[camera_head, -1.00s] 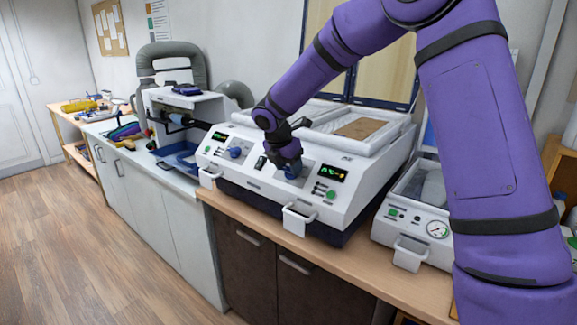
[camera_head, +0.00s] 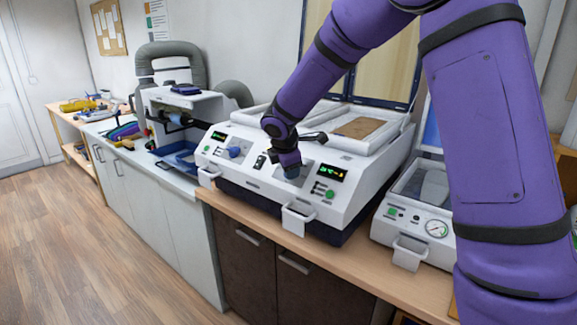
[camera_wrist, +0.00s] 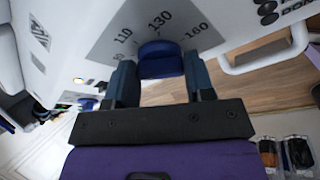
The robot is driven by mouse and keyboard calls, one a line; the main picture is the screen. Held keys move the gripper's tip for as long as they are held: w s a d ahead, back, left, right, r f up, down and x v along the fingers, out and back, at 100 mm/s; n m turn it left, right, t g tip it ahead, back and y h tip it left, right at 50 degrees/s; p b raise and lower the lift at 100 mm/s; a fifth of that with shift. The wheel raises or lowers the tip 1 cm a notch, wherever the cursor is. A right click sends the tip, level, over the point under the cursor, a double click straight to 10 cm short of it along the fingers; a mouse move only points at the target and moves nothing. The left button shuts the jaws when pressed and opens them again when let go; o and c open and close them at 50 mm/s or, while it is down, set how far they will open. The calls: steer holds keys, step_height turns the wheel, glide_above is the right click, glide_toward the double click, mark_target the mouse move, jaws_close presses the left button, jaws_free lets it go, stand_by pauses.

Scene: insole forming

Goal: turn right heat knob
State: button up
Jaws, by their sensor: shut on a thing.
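The right heat knob (camera_wrist: 160,60) is blue and round, on a grey dial plate (camera_wrist: 208,38) marked 110, 130 and 160. In the wrist view it sits between the two fingers of my gripper (camera_wrist: 160,82), which is shut on it. In the head view my gripper (camera_head: 290,168) reaches down to the right dial of the white heating machine (camera_head: 258,188) and mostly hides the knob (camera_head: 292,172). A lit green display (camera_head: 331,174) is right of the knob.
The left blue knob (camera_head: 234,152) is free on the same panel. White handles (camera_head: 298,220) stick out from the machine's front. A smaller white machine with a gauge (camera_head: 437,228) stands to the right. Trays (camera_head: 362,128) lie on top behind my gripper.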

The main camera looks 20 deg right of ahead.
steer(key=m, duration=0.2)
steer(key=m+t, duration=0.1)
steer(key=m, duration=0.1)
steer(key=shift+s+a+f+m+t, duration=0.2)
steer(key=shift+m+t, duration=0.1)
steer(key=shift+m, duration=0.1)
steer(key=m+t+h, duration=0.1)
steer(key=m, duration=0.3)
steer(key=shift+s, duration=0.1)
steer(key=m, duration=0.2)
steer(key=m+t+h, duration=0.1)
steer(key=m, duration=0.2)
steer(key=shift+a+f+h, duration=0.1)
steer(key=shift+f+h, duration=0.1)
steer(key=shift+h, duration=0.1)
steer(key=shift+a+f+m+h, duration=0.1)
steer(key=shift+m+h, duration=0.25)
steer(key=shift+m, duration=1)
steer(key=shift+a+m+h, duration=0.1)
steer(key=shift+m+h, duration=0.25)
steer(key=shift+m, duration=1)
steer(key=o, duration=0.9)
steer(key=shift+s, duration=0.1)
